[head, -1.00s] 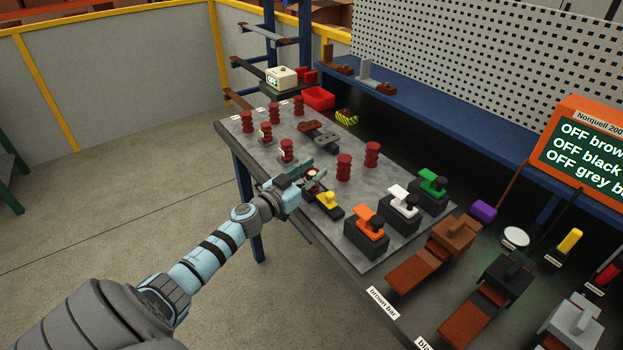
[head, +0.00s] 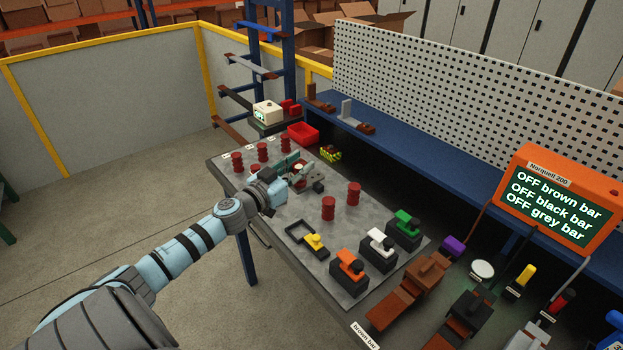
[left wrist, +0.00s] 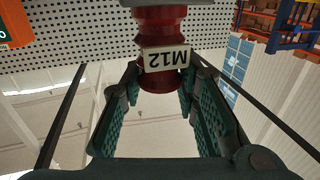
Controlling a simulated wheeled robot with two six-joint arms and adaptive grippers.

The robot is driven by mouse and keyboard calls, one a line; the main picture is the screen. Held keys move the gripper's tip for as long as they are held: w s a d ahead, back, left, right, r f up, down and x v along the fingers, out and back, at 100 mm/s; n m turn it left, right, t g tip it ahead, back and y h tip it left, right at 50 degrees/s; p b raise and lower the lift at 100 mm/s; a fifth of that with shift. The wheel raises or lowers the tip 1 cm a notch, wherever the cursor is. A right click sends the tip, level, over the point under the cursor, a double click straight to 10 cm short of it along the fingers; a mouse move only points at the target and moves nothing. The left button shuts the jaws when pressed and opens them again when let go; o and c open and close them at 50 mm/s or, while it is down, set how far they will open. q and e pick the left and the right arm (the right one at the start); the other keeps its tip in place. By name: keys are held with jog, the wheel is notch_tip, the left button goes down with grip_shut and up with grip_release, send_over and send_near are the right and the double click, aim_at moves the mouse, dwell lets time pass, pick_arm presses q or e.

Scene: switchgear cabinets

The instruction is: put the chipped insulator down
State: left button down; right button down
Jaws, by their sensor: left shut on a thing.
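My left gripper (head: 293,171) is over the middle of the grey-topped table (head: 290,240), shut on a red ribbed insulator. In the left wrist view, the held insulator (left wrist: 163,45) sits between the green finger pads and bears a white label reading M12. In the head view it is mostly hidden by the fingers. I cannot make out a chip on it, nor whether it touches the table. Other red insulators stand upright: several at the far left end, such as the one at the corner (head: 237,162), and two to the right (head: 328,208). My right gripper is not in view.
A black frame with a yellow knob (head: 314,241) lies near the front edge. Orange (head: 349,265), white (head: 377,242) and green (head: 405,222) switch blocks stand to the right. A grey-brown part lies just beyond the gripper. A red bin (head: 302,133) stands behind.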

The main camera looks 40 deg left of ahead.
pick_arm(q)
notch_tip(320, 180, up, 2)
jog(key=shift+s, duration=0.1)
jog(key=s+d+f+m+g+h+b, duration=0.2)
jog(key=s+d+m+h, duration=0.3)
jog(key=d, duration=0.9)
jog(key=s+d+f+m+g+h+b, duration=0.2)
jog(key=s+d+m+g+h+b, duration=0.2)
jog(key=s+d+h, duration=0.6)
jog(key=s+d+m+g, duration=0.1)
jog(key=s+d+m, duration=0.1)
jog(key=d, duration=0.2)
jog(key=shift+f+g, duration=0.3)
jog(key=shift+f, duration=0.1)
jog(key=shift+s, duration=0.1)
